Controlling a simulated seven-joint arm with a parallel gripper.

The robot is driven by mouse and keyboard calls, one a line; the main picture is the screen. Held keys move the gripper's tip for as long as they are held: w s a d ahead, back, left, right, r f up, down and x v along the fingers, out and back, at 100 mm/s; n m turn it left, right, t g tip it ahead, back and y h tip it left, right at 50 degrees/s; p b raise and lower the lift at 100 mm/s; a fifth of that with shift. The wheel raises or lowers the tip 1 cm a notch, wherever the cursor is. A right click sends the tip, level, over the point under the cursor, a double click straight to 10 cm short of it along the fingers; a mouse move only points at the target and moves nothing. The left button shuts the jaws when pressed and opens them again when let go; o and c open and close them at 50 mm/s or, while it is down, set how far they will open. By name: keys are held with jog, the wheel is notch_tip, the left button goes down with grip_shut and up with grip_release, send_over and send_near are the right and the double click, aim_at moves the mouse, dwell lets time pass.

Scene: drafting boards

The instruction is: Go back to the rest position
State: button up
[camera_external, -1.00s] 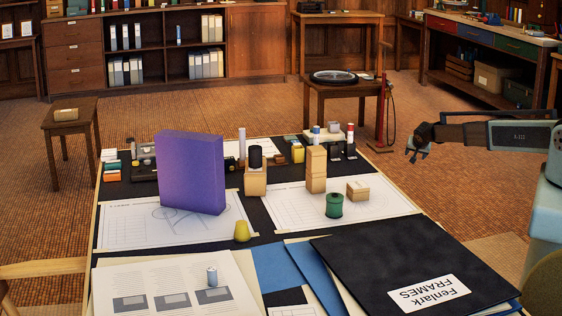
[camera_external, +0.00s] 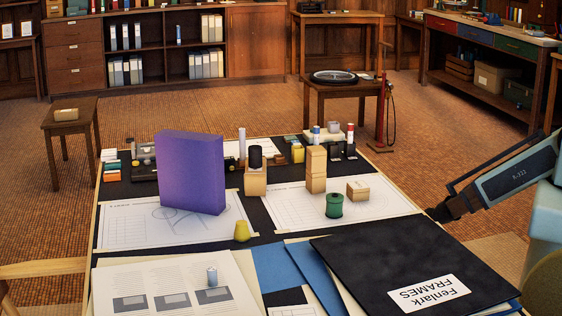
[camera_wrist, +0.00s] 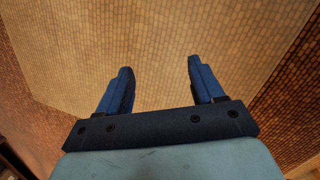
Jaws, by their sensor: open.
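My gripper shows in the wrist view (camera_wrist: 160,85), with its two dark blue fingers apart and nothing between them. Below the fingers there is only tiled floor and a paler floor patch. In the external view my arm reaches down and left from the right edge. Its dark end (camera_external: 440,212) is beside the right edge of the drafting table, clear of the things on it. The fingertips cannot be made out there.
The folder lies nearest my arm. Open floor (camera_external: 430,150) lies behind the arm.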

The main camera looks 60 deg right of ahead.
jog(key=s+a+r+n+g, duration=0.1)
jog(key=s+a+n, duration=0.1)
jog(key=s+a, duration=0.3)
jog(key=s+a+n+g+y, duration=0.1)
jog(key=s+a, duration=0.4)
jog(key=s, duration=0.6)
jog(key=shift+s+a+r+n+g, duration=0.15)
jog(key=shift+s+r+n+g, duration=0.25)
jog(key=shift+n+g, duration=0.3)
